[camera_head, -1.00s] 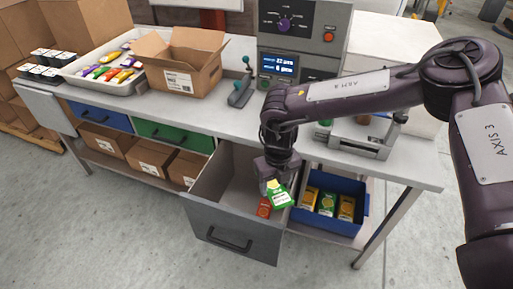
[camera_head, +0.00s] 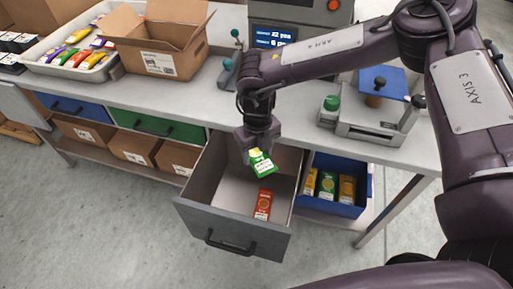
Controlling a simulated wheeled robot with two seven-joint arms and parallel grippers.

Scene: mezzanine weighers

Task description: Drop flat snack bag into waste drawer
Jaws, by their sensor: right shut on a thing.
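My right gripper (camera_head: 256,148) points down over the open grey drawer (camera_head: 228,228) and is shut on a green and yellow snack bag (camera_head: 262,165). The bag hangs tilted from the fingers, above the drawer's inside. A red snack bag (camera_head: 263,204) lies on the drawer floor below it, towards the right wall. The fingertips are partly hidden by the bag. My left gripper is not in view.
A blue bin (camera_head: 333,207) with several snack packs stands right of the drawer. On the bench (camera_head: 190,98) are an open cardboard box (camera_head: 165,52), a tray (camera_head: 58,67) of colourful bags and a device with a blue plate (camera_head: 383,82). Closed blue and green drawers sit at left.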

